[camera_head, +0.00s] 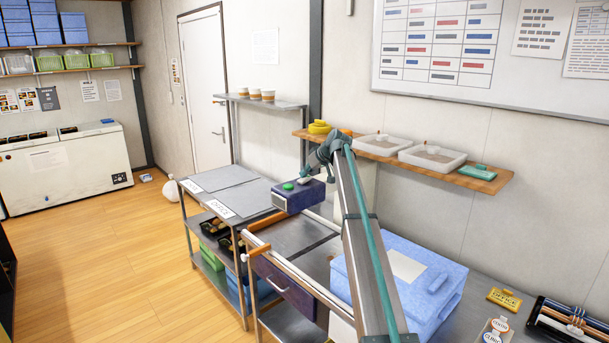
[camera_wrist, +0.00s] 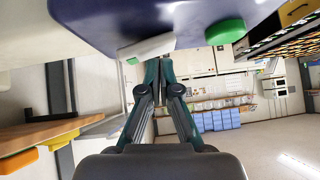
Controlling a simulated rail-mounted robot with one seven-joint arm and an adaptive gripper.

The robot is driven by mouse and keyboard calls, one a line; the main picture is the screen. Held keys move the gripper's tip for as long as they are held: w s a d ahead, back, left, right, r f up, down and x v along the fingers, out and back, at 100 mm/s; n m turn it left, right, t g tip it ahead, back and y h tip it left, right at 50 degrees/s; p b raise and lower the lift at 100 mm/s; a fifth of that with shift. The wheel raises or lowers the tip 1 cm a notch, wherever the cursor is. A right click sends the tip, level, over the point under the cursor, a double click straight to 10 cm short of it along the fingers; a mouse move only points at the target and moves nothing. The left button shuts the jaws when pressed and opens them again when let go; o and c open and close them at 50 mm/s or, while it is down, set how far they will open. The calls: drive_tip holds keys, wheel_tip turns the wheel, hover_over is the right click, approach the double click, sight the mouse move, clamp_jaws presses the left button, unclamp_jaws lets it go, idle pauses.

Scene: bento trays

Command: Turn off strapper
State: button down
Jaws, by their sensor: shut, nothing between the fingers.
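The strapper appears to be the machine with a small purple box (camera_head: 299,196) and a steel top with a purple front below. A round green button (camera_head: 288,186) sits on the box. In the wrist view, which looks upside down, the purple body (camera_wrist: 120,22) fills the top, with the green button (camera_wrist: 225,31) and a pale tab-like part (camera_wrist: 147,47). My gripper (camera_head: 305,180) is at the top of the box, right of the green button. Its closed fingertips (camera_wrist: 160,62) are close to the pale part; I cannot tell if they touch. It holds nothing.
A wall shelf (camera_head: 490,182) with white trays is behind the arm. A steel cart (camera_head: 235,200) stands to the left. The wooden floor (camera_head: 110,250) is clear.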

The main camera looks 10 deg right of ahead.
sight(304, 181)
drive_tip(key=r, duration=0.4)
drive_tip(key=shift+s+a+r+p, duration=0.15)
drive_tip(key=shift+a+p, duration=0.2)
drive_tip(key=s+a+b+v, duration=0.1)
drive_tip(key=b+v, duration=0.3)
drive_tip(key=v, duration=0.5)
drive_tip(key=shift+s+a, duration=0.2)
drive_tip(key=shift+s, duration=0.15)
drive_tip(key=shift+r, duration=0.15)
